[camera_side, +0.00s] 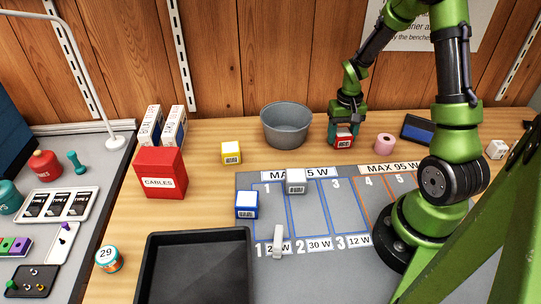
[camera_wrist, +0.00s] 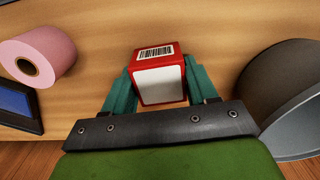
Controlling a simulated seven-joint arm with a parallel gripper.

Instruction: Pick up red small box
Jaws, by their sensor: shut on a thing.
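The red small box (camera_side: 341,142) has a white label and a barcode. It is at the back of the wooden table, right of the grey bucket. My gripper (camera_side: 341,127) points down over it, with its fingers at the box's sides. In the wrist view the red box (camera_wrist: 160,78) sits between the two teal fingers of my gripper (camera_wrist: 160,90), which are shut on it. Its underside is hidden, and I cannot tell whether it touches the table.
A grey bucket (camera_side: 286,126) stands close left of my gripper and a pink roll (camera_side: 385,143) close right. A dark device with a blue screen (camera_side: 418,130) lies farther right. Yellow (camera_side: 232,153), blue (camera_side: 247,205) and white (camera_side: 297,181) boxes and a black tray (camera_side: 196,240) are nearer the front.

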